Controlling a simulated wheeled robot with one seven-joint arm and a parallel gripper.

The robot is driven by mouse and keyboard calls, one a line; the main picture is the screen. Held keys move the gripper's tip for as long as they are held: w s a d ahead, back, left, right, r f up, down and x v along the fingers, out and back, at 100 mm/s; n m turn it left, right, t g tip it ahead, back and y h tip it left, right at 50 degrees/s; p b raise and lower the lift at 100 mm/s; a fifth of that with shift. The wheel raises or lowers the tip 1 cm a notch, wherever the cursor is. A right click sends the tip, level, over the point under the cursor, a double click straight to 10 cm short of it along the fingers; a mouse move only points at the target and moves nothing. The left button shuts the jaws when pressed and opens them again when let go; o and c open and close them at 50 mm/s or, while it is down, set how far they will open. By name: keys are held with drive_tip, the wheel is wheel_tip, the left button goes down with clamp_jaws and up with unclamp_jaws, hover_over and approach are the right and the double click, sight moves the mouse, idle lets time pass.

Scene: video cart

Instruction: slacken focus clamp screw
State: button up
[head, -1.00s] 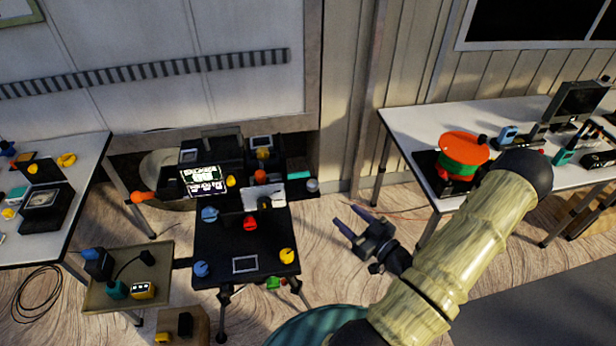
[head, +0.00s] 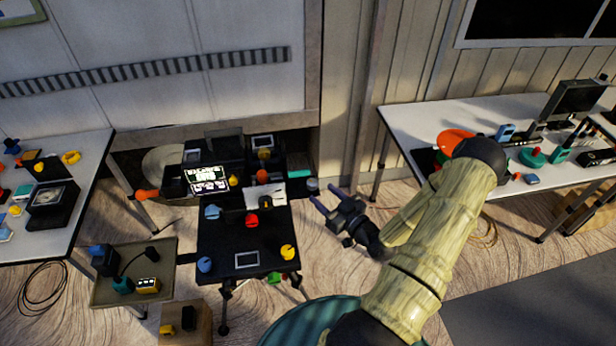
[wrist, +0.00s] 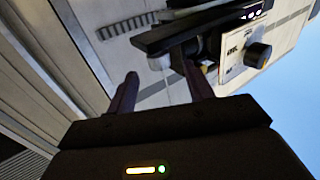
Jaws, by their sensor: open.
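The black video cart (head: 222,243) stands left of centre in the head view, with blue, red and yellow knobs on its top. I cannot tell which part is the focus clamp screw. A white upright plate (head: 270,196) stands at the cart's back; a white panel (wrist: 240,50) with a black knob (wrist: 258,54) shows in the wrist view. My gripper (head: 322,196) is open and empty, just right of the cart, its fingers pointing up and left toward it. In the wrist view, the spread fingers (wrist: 160,78) reach toward dark cart parts, with no clear contact.
An orange knob (head: 147,194) sticks out at the cart's left. A low tray table (head: 105,298) and a wooden box (head: 203,334) stand front left. White benches stand at left (head: 85,195) and right (head: 405,125). Floor between the cart and right bench is partly free.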

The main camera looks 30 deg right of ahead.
sight(309, 181)
drive_tip(key=p+x, duration=0.2)
drive_tip(key=x, duration=0.5)
drive_tip(key=shift+w+r, duration=0.1)
drive_tip(key=shift+w+p, duration=0.3)
drive_tip(key=shift+w, duration=0.3)
drive_tip(key=shift+s, duration=0.15)
drive_tip(key=shift+c, duration=0.2)
drive_tip(key=c, duration=0.9)
